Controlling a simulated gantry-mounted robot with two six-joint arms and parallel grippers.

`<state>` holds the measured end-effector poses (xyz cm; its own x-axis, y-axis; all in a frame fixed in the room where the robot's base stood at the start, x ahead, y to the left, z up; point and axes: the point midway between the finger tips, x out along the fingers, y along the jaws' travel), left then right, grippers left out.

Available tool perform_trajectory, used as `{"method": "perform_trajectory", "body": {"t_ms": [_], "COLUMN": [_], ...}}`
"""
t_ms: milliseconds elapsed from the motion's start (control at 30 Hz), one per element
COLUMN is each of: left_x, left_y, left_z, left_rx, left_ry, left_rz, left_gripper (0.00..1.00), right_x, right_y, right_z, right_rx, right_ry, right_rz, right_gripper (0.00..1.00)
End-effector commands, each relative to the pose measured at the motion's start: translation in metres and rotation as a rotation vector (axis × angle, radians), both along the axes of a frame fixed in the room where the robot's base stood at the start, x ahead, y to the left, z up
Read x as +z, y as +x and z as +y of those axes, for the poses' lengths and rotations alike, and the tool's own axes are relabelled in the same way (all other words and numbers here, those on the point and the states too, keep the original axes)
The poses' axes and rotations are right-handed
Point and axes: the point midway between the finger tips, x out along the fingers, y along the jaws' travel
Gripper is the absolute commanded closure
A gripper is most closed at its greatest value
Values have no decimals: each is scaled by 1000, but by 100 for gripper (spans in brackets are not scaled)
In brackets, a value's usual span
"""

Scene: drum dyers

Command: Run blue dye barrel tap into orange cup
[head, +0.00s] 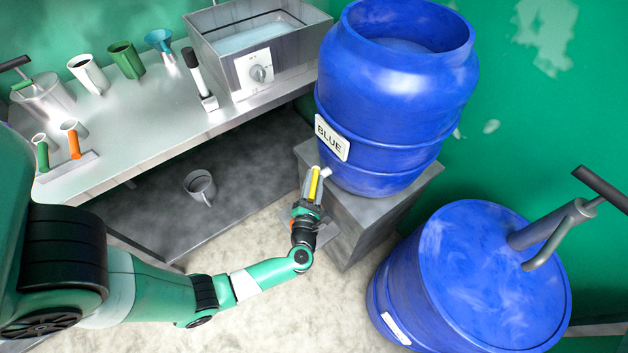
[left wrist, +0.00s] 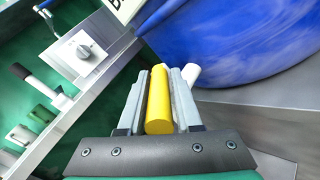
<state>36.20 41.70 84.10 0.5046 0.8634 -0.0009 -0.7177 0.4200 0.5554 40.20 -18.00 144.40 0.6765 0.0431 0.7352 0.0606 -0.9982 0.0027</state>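The blue barrel (head: 390,105), labelled BLUE, stands on a grey metal stand; its side also shows in the left wrist view (left wrist: 235,40). A yellow bar (head: 315,182), seemingly the tap's handle, shows low at the barrel's front left beside a short white piece (head: 326,172). My left gripper (head: 310,190) has its fingers on both sides of this yellow bar (left wrist: 159,100), apparently closed on it. A pale cup with an orange handle (head: 73,143) stands on the bench at the left. A small orange patch shows by my left wrist; I cannot tell what it is. My right gripper is out of view.
The metal bench (head: 150,115) holds a basin with a dial (head: 258,73), several cups, and a funnel (head: 160,42). A grey mug (head: 200,186) sits on the lower shelf. A lidded blue drum (head: 470,280) with a pump stands at right.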

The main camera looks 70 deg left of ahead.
Motion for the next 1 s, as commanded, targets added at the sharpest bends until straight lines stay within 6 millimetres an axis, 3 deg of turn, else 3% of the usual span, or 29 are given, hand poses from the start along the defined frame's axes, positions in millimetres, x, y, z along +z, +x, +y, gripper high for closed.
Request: {"method": "perform_trajectory", "body": {"t_ms": [33, 133, 167, 1000], "left_x": [0, 0, 0, 0], "left_y": [0, 0, -1, -1], "left_z": [0, 0, 0, 1], "left_rx": [2, 2, 2, 4], "left_ry": [1, 1, 1, 2], "left_rz": [-1, -1, -1, 0], "left_gripper": [81, 99, 100, 100], "right_x": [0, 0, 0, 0], "right_y": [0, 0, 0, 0], "right_z": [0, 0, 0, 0], "right_rx": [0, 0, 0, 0], "right_ry": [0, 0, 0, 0], "right_rz": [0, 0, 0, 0], "right_gripper": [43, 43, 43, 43]}}
